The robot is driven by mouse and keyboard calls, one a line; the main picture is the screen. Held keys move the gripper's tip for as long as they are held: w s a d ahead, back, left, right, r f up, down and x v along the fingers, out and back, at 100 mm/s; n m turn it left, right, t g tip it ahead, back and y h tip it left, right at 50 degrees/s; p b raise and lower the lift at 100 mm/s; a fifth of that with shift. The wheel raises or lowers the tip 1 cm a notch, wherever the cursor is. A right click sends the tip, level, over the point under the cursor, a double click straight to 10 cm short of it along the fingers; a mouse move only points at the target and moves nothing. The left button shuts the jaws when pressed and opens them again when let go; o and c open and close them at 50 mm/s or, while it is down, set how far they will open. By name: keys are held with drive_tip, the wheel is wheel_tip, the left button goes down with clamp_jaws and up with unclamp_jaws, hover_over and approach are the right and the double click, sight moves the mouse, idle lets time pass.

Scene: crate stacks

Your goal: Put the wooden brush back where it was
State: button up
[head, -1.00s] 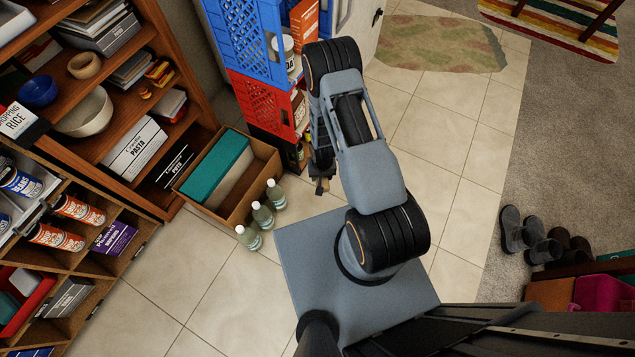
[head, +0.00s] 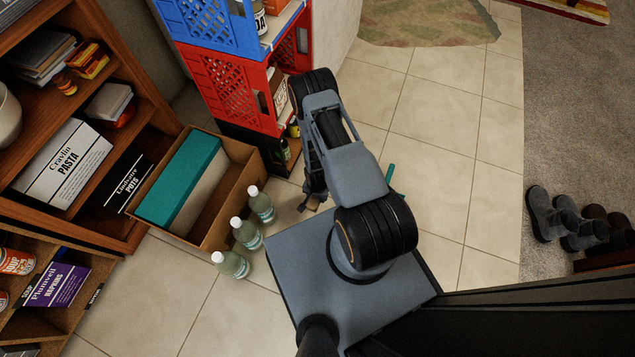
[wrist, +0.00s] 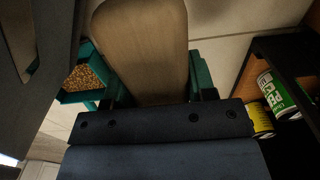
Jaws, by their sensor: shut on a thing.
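The wooden brush (wrist: 143,45) shows in the wrist view as a pale wooden block between the green-tipped jaws of my gripper (wrist: 150,88). My gripper is shut on it. Its far end is cut off by the top of the view, and no bristles show. In the head view my gripper (head: 311,194) hangs low beside the crate stack, with a small brown end of the brush (head: 314,203) below it. My arm hides much of the rest. The brush's former place cannot be told from these frames.
A stack has blue (head: 205,22), red (head: 232,88) and black (head: 255,145) crates. Cans (wrist: 277,92) sit in a dark crate right of my gripper. A teal container (wrist: 75,97) with brown granules lies left. Bottles (head: 246,233) stand by a cardboard box (head: 240,195).

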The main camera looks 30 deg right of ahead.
drive_tip(key=w+d+f+b, duration=0.2)
drive_tip(key=w+f, duration=0.1)
drive_tip(key=w+d+f+b, duration=0.1)
drive_tip(key=w+f+b, duration=0.1)
drive_tip(key=w+f, duration=0.1)
drive_tip(key=w+d+f+b, duration=0.2)
drive_tip(key=w+f, duration=0.1)
drive_tip(key=w, duration=0.1)
drive_tip(key=shift+w+d+b, duration=0.35)
drive_tip(key=shift+w+d+f, duration=0.1)
drive_tip(key=shift+w+f, duration=0.05)
drive_tip(key=shift+w+f+b, duration=0.1)
drive_tip(key=shift+f+b, duration=0.85)
drive_tip(key=shift+f, duration=0.65)
drive_tip(key=shift+f, duration=0.1)
drive_tip(key=o, duration=0.9)
